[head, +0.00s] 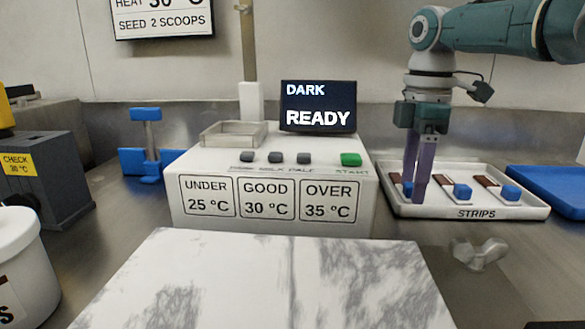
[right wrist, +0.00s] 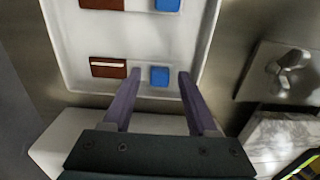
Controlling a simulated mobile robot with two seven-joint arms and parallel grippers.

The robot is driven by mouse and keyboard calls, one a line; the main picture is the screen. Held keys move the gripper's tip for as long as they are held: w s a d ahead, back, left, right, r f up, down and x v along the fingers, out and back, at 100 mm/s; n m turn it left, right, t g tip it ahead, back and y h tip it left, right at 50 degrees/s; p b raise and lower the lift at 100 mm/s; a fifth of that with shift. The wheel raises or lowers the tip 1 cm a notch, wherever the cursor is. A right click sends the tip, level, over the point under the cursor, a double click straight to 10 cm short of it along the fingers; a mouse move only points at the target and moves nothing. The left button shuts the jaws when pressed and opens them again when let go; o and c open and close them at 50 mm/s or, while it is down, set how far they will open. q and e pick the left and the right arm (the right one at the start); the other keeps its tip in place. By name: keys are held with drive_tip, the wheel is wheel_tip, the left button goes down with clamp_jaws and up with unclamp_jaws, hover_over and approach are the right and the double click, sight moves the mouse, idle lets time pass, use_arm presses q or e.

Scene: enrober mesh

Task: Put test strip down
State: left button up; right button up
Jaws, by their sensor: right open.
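The white STRIPS tray (head: 525,212) stands right of the machine. Several test strips lie in it, each with a brown end and a blue block. The nearest strip in the right wrist view shows its brown end (right wrist: 108,68) and blue block (right wrist: 159,76). My right gripper (head: 414,193) reaches down over the tray's left strip. Its fingers are open, and in the right wrist view the blue block appears between the fingertips, not gripped. In the head view the fingers partly hide that strip. My left gripper is not in view.
The machine (head: 275,170) has a screen (head: 318,107) reading DARK, READY, several buttons and UNDER, GOOD, OVER labels. A marble slab (head: 260,285) fills the front. A blue tray (head: 550,190) lies at far right, a clear scoop-like object (head: 478,253) before the strips tray.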

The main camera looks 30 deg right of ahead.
drive_tip(key=shift+r, duration=0.3)
wheel_tip(320, 180, up, 12)
drive_tip(key=p, duration=0.2)
drive_tip(key=shift+p, duration=0.35)
